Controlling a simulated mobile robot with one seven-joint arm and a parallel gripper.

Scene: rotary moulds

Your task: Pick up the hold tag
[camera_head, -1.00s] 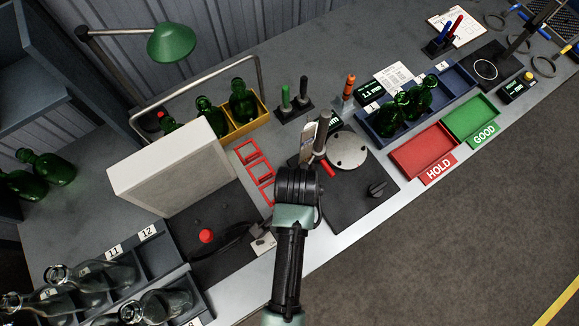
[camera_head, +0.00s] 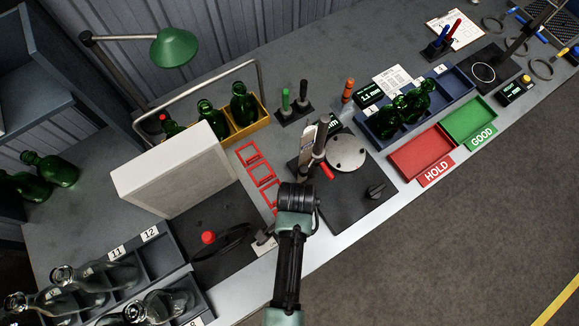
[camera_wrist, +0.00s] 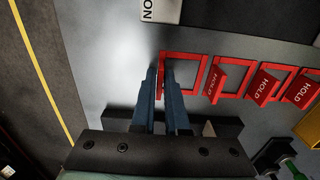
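Several red hold tags stand in a row on the bench; in the wrist view, one tag's HOLD plate (camera_wrist: 215,82) leans to the right of the nearest red square frame (camera_wrist: 186,54). My gripper (camera_wrist: 159,73) points down at the left end of this row. Its two blue fingers are close together, one on each side of a thin red upright piece at the frame's left edge. I cannot tell whether they press on it. In the head view, red frames (camera_head: 248,153) lie in line behind my wrist, and my arm hides the fingertips.
A large pale block (camera_head: 175,170) stands left of the tags. A dark plate with a round metal disc (camera_head: 347,152) stands right. A yellow bottle carrier (camera_head: 250,128) is behind. A red HOLD tray (camera_head: 420,152) and green GOOD tray (camera_head: 468,120) lie farther right.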

